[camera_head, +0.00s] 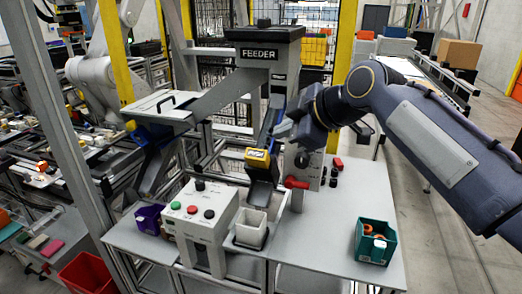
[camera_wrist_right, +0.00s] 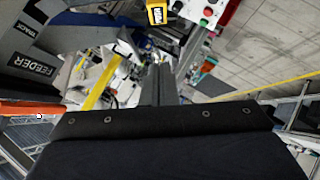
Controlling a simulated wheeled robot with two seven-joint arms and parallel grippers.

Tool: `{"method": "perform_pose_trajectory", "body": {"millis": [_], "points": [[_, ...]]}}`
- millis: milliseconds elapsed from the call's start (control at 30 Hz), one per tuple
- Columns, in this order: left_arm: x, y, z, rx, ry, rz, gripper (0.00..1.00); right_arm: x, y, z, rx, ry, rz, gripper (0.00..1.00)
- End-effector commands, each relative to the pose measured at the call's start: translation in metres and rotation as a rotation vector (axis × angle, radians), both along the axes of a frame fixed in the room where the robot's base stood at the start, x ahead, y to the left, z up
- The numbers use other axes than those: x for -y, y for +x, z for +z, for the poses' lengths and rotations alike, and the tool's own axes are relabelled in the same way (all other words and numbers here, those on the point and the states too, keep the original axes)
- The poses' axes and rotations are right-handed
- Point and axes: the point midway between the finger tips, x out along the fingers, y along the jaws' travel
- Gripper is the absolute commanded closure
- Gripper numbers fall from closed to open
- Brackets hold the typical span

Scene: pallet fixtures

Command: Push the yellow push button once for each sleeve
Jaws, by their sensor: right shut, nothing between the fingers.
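No sleeve can be made out for sure. My left gripper is not seen.
The feeder (camera_head: 268,35) stands behind. A control box (camera_head: 200,230) with green, red and black buttons is left of the bin. A teal bin (camera_head: 371,256) with orange pieces stands right. A red lever (camera_head: 296,183), a purple bin (camera_head: 148,220) and a red bin (camera_head: 86,275) are nearby.

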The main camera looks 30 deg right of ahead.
Motion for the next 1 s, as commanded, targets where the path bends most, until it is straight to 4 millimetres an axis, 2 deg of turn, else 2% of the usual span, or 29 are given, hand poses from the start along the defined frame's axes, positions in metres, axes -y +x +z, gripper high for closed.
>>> {"method": "perform_pose_trajectory", "body": {"millis": [167, 500, 700, 1000], "points": [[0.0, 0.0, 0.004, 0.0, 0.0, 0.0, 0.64, -0.005, 0.019, -0.015, -0.006, 0.0, 0.002, 1.0], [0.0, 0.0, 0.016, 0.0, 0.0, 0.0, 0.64, -0.016, 0.077, -0.057, -0.008, 0.002, 0.001, 1.0], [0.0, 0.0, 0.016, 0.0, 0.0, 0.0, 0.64, -0.003, 0.087, -0.081, -0.005, 0.002, -0.002, 1.0], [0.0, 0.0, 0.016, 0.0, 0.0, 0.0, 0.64, 0.002, 0.091, -0.091, -0.002, 0.001, -0.001, 1.0]]}}
